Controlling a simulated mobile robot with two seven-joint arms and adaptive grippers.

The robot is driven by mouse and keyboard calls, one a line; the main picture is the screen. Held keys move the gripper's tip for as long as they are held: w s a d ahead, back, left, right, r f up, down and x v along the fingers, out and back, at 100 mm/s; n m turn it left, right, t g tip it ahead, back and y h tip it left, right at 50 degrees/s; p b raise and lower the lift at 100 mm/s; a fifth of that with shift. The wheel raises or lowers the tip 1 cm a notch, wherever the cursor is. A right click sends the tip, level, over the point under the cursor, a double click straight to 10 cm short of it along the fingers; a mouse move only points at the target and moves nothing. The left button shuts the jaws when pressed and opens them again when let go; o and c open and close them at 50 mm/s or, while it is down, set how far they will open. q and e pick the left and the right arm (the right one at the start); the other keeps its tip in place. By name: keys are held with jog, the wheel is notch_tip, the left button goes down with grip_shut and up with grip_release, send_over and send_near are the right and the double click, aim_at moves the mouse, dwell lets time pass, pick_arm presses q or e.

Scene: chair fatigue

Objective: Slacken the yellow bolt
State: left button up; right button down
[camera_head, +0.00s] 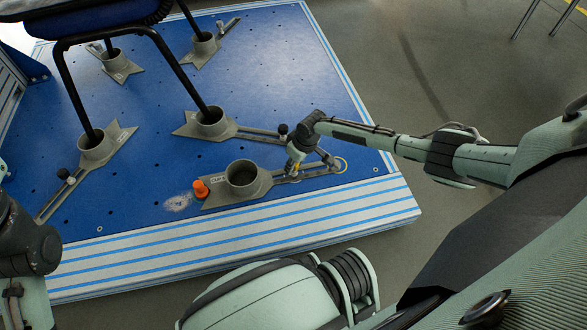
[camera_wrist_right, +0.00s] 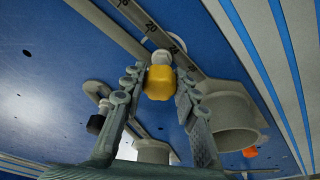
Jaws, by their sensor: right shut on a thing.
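The yellow bolt (camera_wrist_right: 160,83) sits at the slotted, ruled bar of a grey cup clamp, seen in the right wrist view. My right gripper (camera_wrist_right: 158,85) has its two fingers on either side of the bolt head and is shut on it. In the head view my right gripper (camera_head: 296,170) reaches down to the bar beside the empty grey cup (camera_head: 242,178); the bolt is mostly hidden there. An orange knob (camera_head: 201,189) stands at the left end of that cup's base. My left arm shows at the left edge, with its gripper out of view.
The blue perforated platform (camera_head: 270,80) carries several other grey cups. Black chair legs (camera_head: 165,67) stand in cups at the left and behind. A black knob (camera_head: 283,130) is on the neighbouring bar. The striped platform edge (camera_head: 260,228) is clear in front.

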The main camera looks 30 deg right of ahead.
jog(key=n+b, duration=0.1)
jog(key=n, duration=0.1)
jog(key=shift+d+f+n+b, duration=0.1)
jog(key=shift+n+b, duration=0.2)
jog(key=shift+b, duration=0.05)
jog(key=shift+n+y, duration=0.3)
jog(key=shift+n, duration=0.1)
jog(key=shift+w+n+g+b, duration=0.1)
jog(key=shift+n+g+b, duration=0.2)
jog(key=shift+n+b, duration=0.4)
jog(key=shift+n+y+b, duration=0.3)
jog(key=shift+n+b, duration=0.6)
jog(key=shift+n, duration=0.4)
jog(key=c, duration=1.2)
grip_release()
